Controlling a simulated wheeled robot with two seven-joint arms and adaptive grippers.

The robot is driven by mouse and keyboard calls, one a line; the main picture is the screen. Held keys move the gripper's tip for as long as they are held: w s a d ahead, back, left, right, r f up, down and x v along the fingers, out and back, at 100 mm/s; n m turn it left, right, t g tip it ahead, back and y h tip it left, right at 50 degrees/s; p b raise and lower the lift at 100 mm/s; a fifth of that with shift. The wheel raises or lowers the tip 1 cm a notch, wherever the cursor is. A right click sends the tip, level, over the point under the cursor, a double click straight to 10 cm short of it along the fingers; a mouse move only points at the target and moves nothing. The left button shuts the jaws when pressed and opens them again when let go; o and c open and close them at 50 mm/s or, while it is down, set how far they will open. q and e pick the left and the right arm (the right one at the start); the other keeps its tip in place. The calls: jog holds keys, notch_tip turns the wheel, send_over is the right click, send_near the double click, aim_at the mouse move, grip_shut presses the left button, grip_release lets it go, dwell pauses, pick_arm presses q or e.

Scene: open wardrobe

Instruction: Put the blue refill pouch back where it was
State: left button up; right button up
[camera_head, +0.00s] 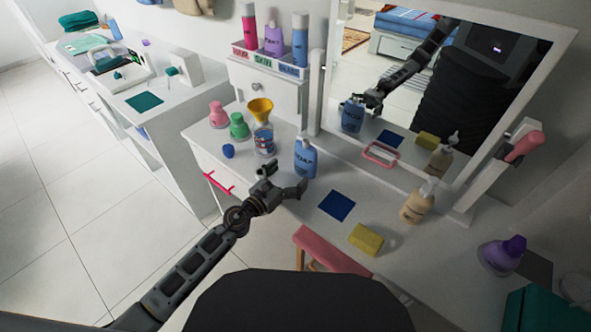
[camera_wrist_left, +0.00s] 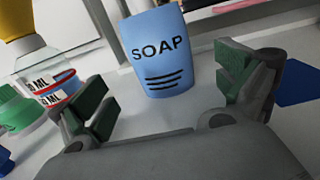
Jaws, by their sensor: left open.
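The blue refill pouch (camera_head: 305,160) marked SOAP stands upright on the white vanity top (camera_head: 290,215), beside the bottle with the yellow funnel. My left gripper (camera_head: 285,180) is open in front of the pouch, on its near side. A flat dark blue square (camera_head: 337,205) lies bare to the right of the pouch. My right gripper is not in view.
A clear bottle with a yellow funnel (camera_head: 262,135), a green flask (camera_head: 239,127) and a blue cap (camera_head: 228,151) stand left of the pouch. A yellow sponge (camera_head: 366,239) and beige pump bottle (camera_head: 419,203) are to the right. A mirror (camera_head: 400,100) rises behind.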

pick_arm(q)
jog(key=shift+b+v, duration=0.4)
jog(key=shift+v, duration=1.45)
